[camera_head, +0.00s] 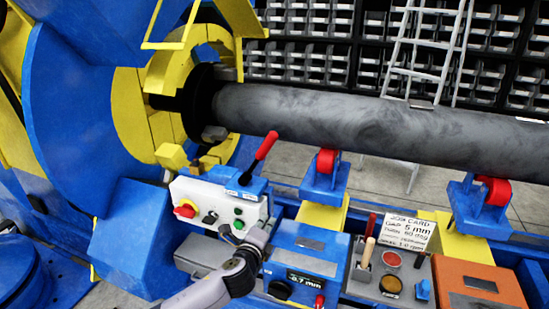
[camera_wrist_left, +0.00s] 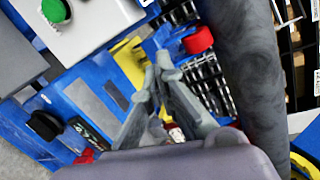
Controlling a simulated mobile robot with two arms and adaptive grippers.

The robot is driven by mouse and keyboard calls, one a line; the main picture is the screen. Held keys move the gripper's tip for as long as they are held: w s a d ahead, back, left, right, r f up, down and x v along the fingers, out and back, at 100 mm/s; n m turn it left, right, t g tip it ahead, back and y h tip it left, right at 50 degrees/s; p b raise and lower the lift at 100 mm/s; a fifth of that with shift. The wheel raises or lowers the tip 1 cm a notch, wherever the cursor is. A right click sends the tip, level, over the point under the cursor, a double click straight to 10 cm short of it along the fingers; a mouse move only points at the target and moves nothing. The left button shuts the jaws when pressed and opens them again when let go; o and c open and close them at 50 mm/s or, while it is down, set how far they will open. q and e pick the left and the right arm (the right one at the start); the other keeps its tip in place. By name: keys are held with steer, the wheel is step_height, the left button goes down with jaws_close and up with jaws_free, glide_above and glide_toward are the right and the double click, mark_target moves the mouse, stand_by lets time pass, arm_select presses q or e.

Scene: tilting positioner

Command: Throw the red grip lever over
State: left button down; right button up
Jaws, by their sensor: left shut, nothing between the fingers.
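The red grip lever (camera_head: 266,146) rises from a blue housing (camera_head: 238,188) behind the white control box in the head view. Its dark rod leans up and to the right, with the red grip at the top. My left gripper (camera_head: 261,236) is below the lever, in front of the control box's right end, apart from the red grip. In the left wrist view my left gripper (camera_wrist_left: 157,76) shows its fingers shut and empty. I cannot make out the lever in that view. My right gripper is not in view.
The white control box (camera_head: 218,204) carries a red knob and green buttons. A blue gauge box (camera_head: 306,250) stands to its right. A thick grey pipe (camera_head: 380,125) spans above, over red rollers (camera_head: 326,161). A job card (camera_head: 408,232) stands at the right.

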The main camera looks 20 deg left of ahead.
mark_target(261, 155)
arm_select(q)
step_height(261, 155, up, 12)
steer(key=d+m+t, duration=0.2)
steer(key=m, duration=0.1)
steer(key=shift+s+d+r+t+h, duration=0.2)
steer(key=shift+s+d+t+h, duration=0.1)
steer(key=shift+h, duration=0.1)
steer(key=shift+w, duration=0.1)
steer(key=w+a+r+p, duration=0.2)
steer(key=w+a+p, duration=0.1)
steer(key=w, duration=0.7)
steer(key=shift+w+a, duration=0.3)
steer(key=shift+w, duration=0.05)
steer(key=shift+r, duration=0.15)
